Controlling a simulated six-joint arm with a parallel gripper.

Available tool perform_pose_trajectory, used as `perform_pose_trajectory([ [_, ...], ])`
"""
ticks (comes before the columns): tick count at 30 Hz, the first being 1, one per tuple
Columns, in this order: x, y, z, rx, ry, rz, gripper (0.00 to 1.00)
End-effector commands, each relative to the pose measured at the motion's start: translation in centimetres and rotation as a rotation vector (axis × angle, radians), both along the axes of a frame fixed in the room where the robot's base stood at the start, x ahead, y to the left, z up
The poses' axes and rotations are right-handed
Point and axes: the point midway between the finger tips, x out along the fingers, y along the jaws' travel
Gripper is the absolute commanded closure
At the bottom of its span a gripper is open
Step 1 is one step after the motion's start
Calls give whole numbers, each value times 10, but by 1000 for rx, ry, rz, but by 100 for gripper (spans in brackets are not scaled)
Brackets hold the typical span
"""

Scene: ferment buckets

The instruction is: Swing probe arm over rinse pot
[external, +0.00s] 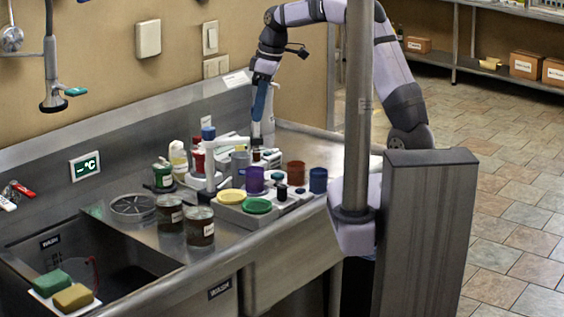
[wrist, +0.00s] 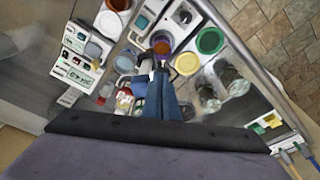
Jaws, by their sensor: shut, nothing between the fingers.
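A white post with a horizontal bar, which looks like the probe arm (external: 222,143), stands among the cups on the steel counter in the external view. The bar points right, its end close to my gripper (external: 257,138). My gripper is shut and empty, pointing down, with its blue fingers reaching toward the counter; they also show in the wrist view (wrist: 150,72). A grey metal cup (external: 240,165), possibly the rinse pot, stands just below the bar's right end. I cannot tell whether my fingers touch the bar. The fingers hide part of the area beneath them in the wrist view.
Yellow (external: 232,196) and green (external: 257,206) round tops, a purple cup (external: 256,180), a red-brown cup (external: 296,172) and a blue cup (external: 318,180) crowd the near right. Dark jars (external: 199,226) stand nearer the sink (external: 130,255). The counter's far right is clear.

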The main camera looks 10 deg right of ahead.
Motion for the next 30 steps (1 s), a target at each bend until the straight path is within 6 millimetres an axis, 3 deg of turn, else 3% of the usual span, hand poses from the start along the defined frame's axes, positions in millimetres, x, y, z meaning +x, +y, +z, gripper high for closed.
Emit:
perform_pose_trajectory([
  [9,22,-2,3,1,-1,-1,100],
  [23,25,-3,1,1,-1,0,100],
  [30,38,-1,4,0,0,-1,100],
])
